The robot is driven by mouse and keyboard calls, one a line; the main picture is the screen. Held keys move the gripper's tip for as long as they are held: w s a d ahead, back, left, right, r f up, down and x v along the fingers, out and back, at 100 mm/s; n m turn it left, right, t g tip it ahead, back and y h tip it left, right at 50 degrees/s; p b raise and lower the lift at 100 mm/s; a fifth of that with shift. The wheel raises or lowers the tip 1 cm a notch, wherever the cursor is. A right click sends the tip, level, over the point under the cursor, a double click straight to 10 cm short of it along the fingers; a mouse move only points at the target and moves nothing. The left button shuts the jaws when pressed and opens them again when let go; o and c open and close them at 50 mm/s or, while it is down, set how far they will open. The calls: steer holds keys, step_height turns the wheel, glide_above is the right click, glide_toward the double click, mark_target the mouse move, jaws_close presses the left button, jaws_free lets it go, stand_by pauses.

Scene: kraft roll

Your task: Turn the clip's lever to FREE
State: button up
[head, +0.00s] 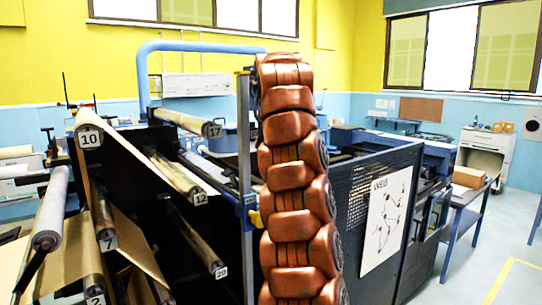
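No clip or lever marked FREE can be made out in the head view. A small yellow part (254,217) sits on a blue fitting on the upright metal post (245,150), left of my copper-coloured arm. It is too small to tell whether it is a lever or which way it is turned. My arm fills the middle of the picture from the bottom edge upward and hides what is behind it. My gripper is not in view.
At left stands a machine with numbered rollers, such as roller 10 (88,122) and roller 12 (180,176), and brown paper (138,255). A dark perforated panel (358,185) with a white poster (386,218) stands right of my arm. Open floor (470,265) shows at far right.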

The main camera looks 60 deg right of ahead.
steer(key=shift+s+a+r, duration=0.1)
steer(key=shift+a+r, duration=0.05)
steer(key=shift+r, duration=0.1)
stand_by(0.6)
